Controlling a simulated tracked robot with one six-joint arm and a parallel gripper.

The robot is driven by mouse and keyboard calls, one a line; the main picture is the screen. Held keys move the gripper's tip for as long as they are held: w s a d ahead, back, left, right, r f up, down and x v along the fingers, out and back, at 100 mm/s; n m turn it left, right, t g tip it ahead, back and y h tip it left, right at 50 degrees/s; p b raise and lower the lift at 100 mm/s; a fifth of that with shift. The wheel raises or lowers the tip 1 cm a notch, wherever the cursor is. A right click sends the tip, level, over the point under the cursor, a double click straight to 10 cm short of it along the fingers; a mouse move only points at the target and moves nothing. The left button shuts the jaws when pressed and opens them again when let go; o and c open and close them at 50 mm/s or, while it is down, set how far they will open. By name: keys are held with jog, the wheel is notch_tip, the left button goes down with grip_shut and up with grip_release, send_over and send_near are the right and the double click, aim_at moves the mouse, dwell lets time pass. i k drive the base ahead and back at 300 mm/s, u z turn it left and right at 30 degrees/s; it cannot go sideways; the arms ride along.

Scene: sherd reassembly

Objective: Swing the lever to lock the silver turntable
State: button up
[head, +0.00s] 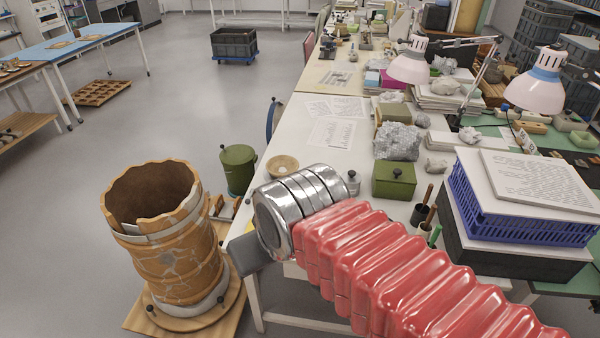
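A large cracked orange-brown pot (170,235) with a jagged open rim stands upright at the lower left, with pale bands around it. Under it is the pale silver turntable (190,308), a round disc mostly covered by the pot. Small dark knobs show at the disc's edge; I cannot tell which one belongs to the lever. My gripper (257,256) shows only as a dark grey block beyond my silver wrist, to the right of the pot and apart from it in the picture. Its fingertips are hidden, so its opening cannot be seen.
A wooden board (235,296) lies under the turntable. A green canister (238,170) stands behind the pot. The white worktable (300,110) at right carries a wooden bowl (283,165), a green box (393,180) and a blue crate (520,205). The floor left of the pot is clear.

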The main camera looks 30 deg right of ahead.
aim_at(248, 201)
jog(key=z, duration=1.8)
jog(key=k, duration=0.65)
jog(key=u, duration=0.9)
jog(key=i, duration=1)
jog(key=z, duration=0.05)
